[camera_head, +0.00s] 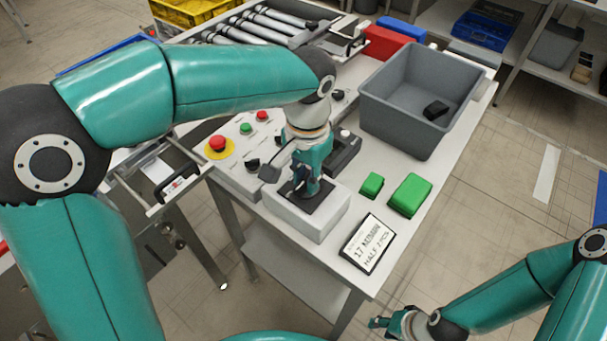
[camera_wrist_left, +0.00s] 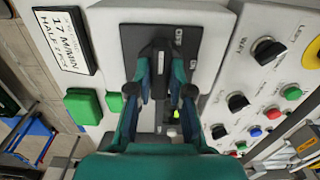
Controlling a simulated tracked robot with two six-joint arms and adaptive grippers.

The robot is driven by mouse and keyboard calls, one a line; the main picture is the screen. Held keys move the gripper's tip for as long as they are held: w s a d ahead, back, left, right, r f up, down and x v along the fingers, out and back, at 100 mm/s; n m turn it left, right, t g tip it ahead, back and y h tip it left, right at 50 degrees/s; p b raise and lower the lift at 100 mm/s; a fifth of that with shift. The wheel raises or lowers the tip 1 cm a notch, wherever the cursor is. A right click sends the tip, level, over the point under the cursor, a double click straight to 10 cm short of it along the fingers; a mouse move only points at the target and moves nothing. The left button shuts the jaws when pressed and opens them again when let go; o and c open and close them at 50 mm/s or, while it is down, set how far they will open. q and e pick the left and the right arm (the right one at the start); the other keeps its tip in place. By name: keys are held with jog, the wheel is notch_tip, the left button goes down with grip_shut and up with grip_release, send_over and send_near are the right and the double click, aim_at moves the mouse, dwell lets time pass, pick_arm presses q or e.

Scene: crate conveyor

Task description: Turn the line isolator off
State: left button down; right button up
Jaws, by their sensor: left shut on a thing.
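The line isolator is a white box (camera_head: 300,222) with a black top plate at the table's near side. In the left wrist view its black plate (camera_wrist_left: 190,40) carries white lettering, partly hidden and hard to read. My left gripper (camera_head: 306,186) points down at it. In the left wrist view the left gripper (camera_wrist_left: 160,62) is shut on the isolator's black handle (camera_wrist_left: 158,48), with a finger on either side. My fingers hide much of the handle. My right gripper (camera_head: 388,322) is at the lower right, off the table, its fingers too small to judge.
The control panel with a red emergency button (camera_head: 217,143) lies beside the isolator. A grey crate (camera_head: 385,112), green blocks (camera_head: 410,195) and a speed sign (camera_head: 368,243) stand to the right. Rollers (camera_head: 262,28) lie behind. Floor is free at right.

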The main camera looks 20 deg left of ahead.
pick_arm(q)
jog(key=shift+w+r, duration=0.15)
jog(key=shift+w, duration=0.1)
jog(key=c, duration=1.1)
grip_release()
jog(key=shift+o, duration=0.2)
notch_tip(320, 180, up, 12)
